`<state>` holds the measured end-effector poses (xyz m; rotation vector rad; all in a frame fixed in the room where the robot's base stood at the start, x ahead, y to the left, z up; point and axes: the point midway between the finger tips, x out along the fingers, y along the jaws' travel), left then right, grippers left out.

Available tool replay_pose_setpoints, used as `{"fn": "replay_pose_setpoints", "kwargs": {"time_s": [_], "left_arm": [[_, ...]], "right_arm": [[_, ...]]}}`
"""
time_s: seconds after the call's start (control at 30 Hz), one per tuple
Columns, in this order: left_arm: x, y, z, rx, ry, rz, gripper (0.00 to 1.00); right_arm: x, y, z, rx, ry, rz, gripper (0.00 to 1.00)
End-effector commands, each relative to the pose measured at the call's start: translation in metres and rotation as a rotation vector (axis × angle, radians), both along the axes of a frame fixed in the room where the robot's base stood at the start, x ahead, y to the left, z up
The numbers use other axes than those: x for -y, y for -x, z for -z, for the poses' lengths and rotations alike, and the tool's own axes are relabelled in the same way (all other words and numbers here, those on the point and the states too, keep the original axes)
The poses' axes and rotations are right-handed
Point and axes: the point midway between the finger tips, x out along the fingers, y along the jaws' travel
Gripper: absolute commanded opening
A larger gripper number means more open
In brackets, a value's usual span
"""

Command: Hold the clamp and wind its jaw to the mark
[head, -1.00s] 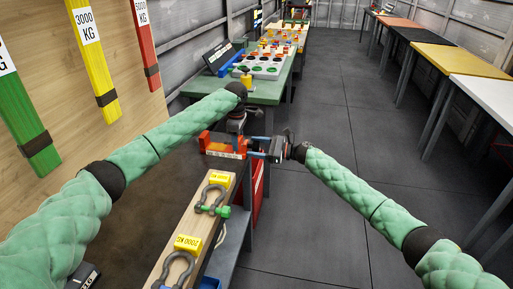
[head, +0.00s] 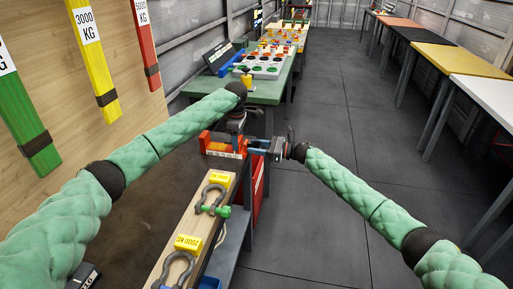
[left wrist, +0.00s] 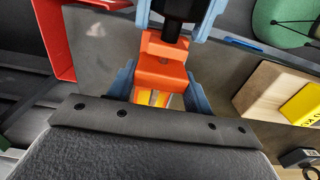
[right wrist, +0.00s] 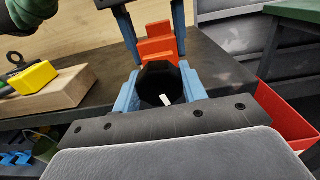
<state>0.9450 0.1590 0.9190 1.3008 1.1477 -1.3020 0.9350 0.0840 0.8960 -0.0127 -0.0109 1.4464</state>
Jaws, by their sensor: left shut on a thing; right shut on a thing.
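An orange clamp (head: 212,143) stands at the far end of the dark bench in the head view. My left gripper (left wrist: 157,92) is shut on the clamp's orange body (left wrist: 160,72) from above, with a blue finger on each side. A small yellow patch shows low between those fingers; I cannot read the mark. My right gripper (right wrist: 160,92) is shut on the clamp's black knob (right wrist: 158,80), which has a white stripe on its end. The orange body (right wrist: 157,48) shows behind the knob in the right wrist view. The screw is mostly hidden.
A wooden block (head: 197,222) with shackles and yellow weight labels lies along the bench's near edge. A red bin (right wrist: 285,118) hangs beside the bench. A green table (head: 262,92) with trays stands beyond. The aisle floor at right is clear.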

Motion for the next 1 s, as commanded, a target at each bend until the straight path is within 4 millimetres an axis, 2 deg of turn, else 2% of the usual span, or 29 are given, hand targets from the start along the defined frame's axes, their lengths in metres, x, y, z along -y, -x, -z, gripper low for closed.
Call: {"fn": "replay_pose_setpoints", "kwargs": {"time_s": [1.0], "left_arm": [[0.0055,0.0018,-0.0001,-0.001,0.004,0.008,0.24]], "right_arm": [[-0.0007,-0.0021,0.0007,-0.946,-0.118,0.002,0.20]]}}
